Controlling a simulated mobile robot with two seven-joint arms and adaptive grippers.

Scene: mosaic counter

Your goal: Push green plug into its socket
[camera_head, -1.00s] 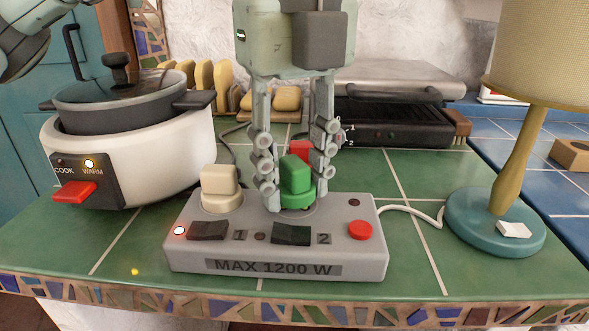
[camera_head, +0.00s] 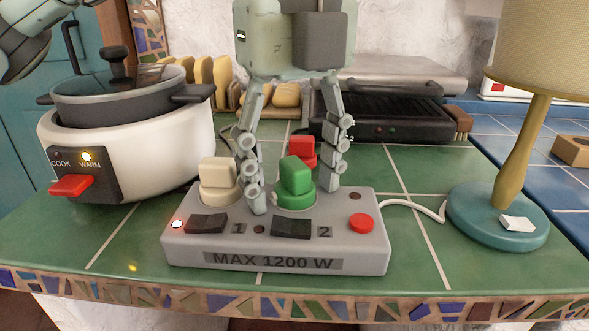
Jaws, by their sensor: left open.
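The green plug (camera_head: 296,177) stands upright at socket 2, the right-hand socket of the grey power strip (camera_head: 280,258). I cannot tell how deep it sits. My left gripper (camera_head: 295,198) comes down from above with its fingers spread, one on each side of the green plug. Gaps show between the fingers and the plug, and it holds nothing. The left finger reaches down between the green plug and the cream plug (camera_head: 220,180), which stands at socket 1. My right gripper is not in view.
A red plug (camera_head: 302,147) shows behind the green plug. A white cooker (camera_head: 150,160) stands at left, a grill (camera_head: 385,125) behind, and a lamp (camera_head: 497,226) at right. A white cord leaves the strip's right side. Green counter is clear along the front.

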